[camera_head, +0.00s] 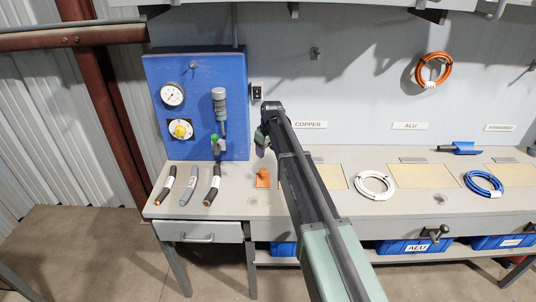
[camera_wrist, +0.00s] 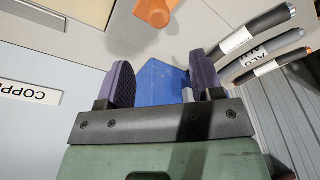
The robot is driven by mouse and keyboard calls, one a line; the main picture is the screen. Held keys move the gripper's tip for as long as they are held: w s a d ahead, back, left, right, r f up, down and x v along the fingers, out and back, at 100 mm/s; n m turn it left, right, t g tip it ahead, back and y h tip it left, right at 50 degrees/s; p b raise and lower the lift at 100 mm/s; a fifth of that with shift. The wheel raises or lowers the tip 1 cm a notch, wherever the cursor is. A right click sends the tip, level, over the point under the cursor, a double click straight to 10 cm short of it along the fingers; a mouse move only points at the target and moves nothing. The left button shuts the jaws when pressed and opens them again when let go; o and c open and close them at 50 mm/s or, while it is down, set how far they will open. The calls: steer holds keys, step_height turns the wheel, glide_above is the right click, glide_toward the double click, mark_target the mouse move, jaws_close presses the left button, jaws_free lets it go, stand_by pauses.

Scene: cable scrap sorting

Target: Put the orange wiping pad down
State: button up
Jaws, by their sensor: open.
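The orange wiping pad (camera_head: 262,178) rests on the grey bench top, left of the arm and right of the short cable pieces. It also shows at the top edge of the wrist view (camera_wrist: 157,12), partly cut off. My gripper (camera_head: 262,138) is raised above the bench near the back wall, higher in the picture than the pad and apart from it. In the wrist view my gripper (camera_wrist: 163,78) has its two purple-padded fingers spread wide with nothing held between them; the blue panel shows behind the gap.
The blue panel (camera_head: 160,110) with gauge and valve stands at the back left. Three labelled cable pieces (camera_head: 189,187) lie before it. A white coil (camera_head: 374,185) and a blue coil (camera_head: 483,184) lie to the right. An orange coil (camera_head: 433,70) hangs on the wall.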

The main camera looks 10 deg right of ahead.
steer(key=s+a+m+g+h, duration=0.1)
steer(key=s+m, duration=0.5)
steer(key=s, duration=3.1)
steer(key=shift+s+f+g, duration=0.15)
steer(key=shift+s+g, duration=0.05)
steer(key=shift+g, duration=0.1)
